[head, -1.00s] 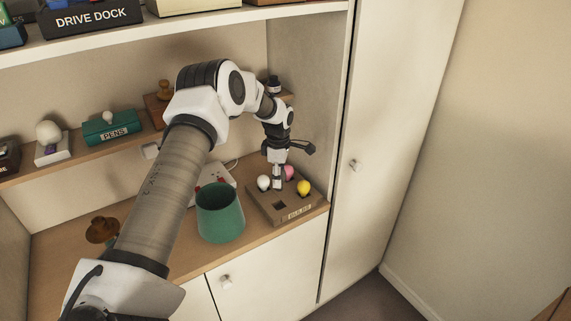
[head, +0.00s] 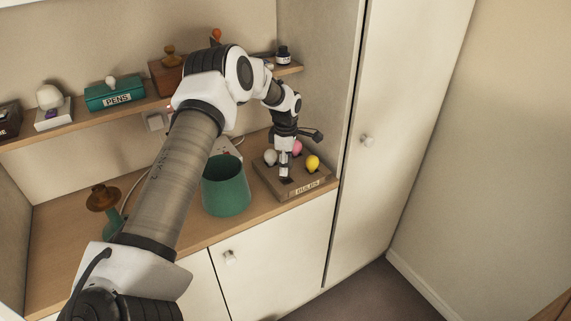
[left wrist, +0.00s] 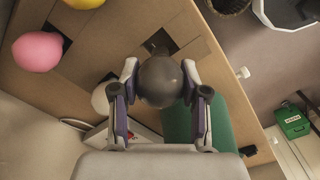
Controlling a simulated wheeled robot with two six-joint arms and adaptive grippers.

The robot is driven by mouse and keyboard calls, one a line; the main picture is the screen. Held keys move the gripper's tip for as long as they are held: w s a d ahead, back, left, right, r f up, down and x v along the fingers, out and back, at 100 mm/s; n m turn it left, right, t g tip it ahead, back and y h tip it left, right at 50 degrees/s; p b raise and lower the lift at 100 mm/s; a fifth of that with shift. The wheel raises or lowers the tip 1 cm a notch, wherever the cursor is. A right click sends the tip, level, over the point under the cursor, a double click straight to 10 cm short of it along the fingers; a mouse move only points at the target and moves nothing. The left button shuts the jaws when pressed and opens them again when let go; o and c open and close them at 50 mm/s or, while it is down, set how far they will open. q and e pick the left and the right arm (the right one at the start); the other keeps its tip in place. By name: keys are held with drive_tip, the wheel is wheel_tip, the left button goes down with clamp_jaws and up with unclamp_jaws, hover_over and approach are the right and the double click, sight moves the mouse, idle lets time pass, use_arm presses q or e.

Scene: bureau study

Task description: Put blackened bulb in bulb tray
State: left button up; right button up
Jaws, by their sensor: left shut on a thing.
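My left gripper (head: 284,172) is shut on the blackened bulb (left wrist: 160,82), a dark grey globe between its two fingers in the left wrist view. In the head view the fingers mostly hide the bulb. The brown bulb tray (head: 318,180), labelled BULBS, is directly below the gripper. It holds a white bulb (head: 270,157), a pink bulb (head: 297,147) and a yellow bulb (head: 313,162). In the left wrist view an empty square hole (left wrist: 160,42) shows just beyond the blackened bulb. I cannot tell whether the bulb touches the tray.
A green bin (head: 226,188) stands just left of the tray. The cabinet side wall and tall door (head: 390,140) are close on the right. A shelf above holds a green PENS box (head: 115,95) and an ink bottle (head: 283,53). A brown-topped green object (head: 103,198) stands far left.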

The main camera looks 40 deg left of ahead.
use_arm(q)
drive_tip(key=shift+f+b, duration=0.3)
drive_tip(key=shift+f, duration=0.65)
idle(0.3)
drive_tip(key=shift+f, duration=0.9)
idle(0.6)
drive_tip(key=o, duration=1.2)
drive_tip(key=shift+c, duration=0.2)
wheel_tip(320, 180, up, 7)
drive_tip(key=p, duration=0.7)
drive_tip(key=shift+r, duration=0.1)
